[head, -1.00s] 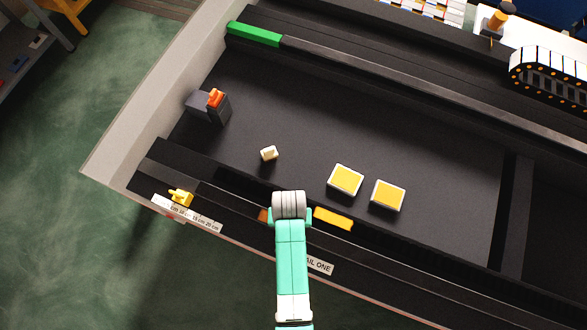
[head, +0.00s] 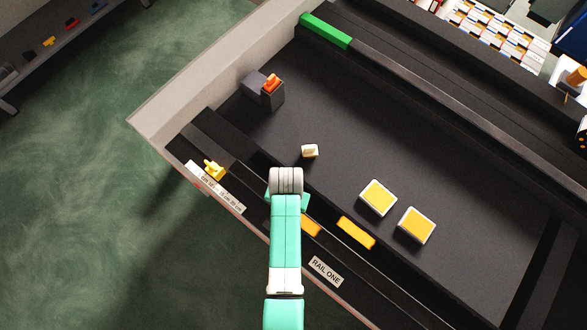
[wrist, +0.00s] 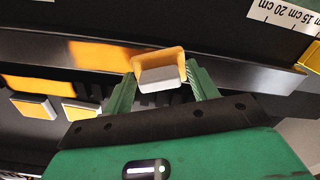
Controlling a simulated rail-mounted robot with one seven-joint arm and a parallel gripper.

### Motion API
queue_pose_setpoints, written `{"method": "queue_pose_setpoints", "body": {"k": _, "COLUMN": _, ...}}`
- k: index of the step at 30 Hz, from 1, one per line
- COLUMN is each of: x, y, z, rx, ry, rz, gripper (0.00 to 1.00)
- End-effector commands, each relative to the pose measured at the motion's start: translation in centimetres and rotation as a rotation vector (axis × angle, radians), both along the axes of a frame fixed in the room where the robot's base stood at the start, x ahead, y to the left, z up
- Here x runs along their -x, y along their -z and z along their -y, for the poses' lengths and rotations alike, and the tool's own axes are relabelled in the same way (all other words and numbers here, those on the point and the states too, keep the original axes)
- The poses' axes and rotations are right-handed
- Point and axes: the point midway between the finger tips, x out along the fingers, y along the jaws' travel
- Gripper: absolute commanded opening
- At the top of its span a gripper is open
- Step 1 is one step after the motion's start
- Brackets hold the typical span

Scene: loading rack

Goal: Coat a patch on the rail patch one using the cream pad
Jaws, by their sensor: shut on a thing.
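My gripper (wrist: 160,72) is shut on a small pad (wrist: 157,78) with a pale grey-white face and an orange-tan part around it. In the head view my gripper (head: 287,193) is over the front rail, beside an orange patch (head: 313,228), and my arm hides the held pad. A second orange patch (head: 357,233) lies farther right on the rail, above the RAIL ONE label (head: 325,271). I cannot tell whether the held pad touches the rail. A small cream block (head: 310,151) stands on the dark deck behind the rail.
Two yellow-topped, white-edged squares (head: 378,198) (head: 416,225) lie on the deck at right. A yellow piece (head: 214,169) sits on the rail near a ruler strip (head: 217,187). A dark block with an orange top (head: 271,84) stands farther back.

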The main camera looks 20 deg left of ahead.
Motion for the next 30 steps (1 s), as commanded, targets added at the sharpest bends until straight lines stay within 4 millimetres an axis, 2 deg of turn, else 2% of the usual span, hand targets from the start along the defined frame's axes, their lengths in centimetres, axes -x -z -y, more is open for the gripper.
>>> {"method": "queue_pose_setpoints", "body": {"k": 3, "x": -0.5, "y": 0.1, "z": -0.8, "rx": 0.000, "ry": 0.003, "rz": 0.000, "gripper": 0.40}}
{"method": "queue_pose_setpoints", "body": {"k": 7, "x": -0.4, "y": -2.7, "z": -0.7, "rx": -0.001, "ry": 0.006, "rz": 0.003, "gripper": 0.40}}
{"method": "queue_pose_setpoints", "body": {"k": 24, "x": -0.4, "y": -7.5, "z": -0.5, "rx": 0.000, "ry": 0.007, "rz": 0.000, "gripper": 0.40}}
{"method": "queue_pose_setpoints", "body": {"k": 30, "x": -0.4, "y": -8.2, "z": -0.5, "rx": 0.000, "ry": 0.007, "rz": -0.001, "gripper": 0.40}}
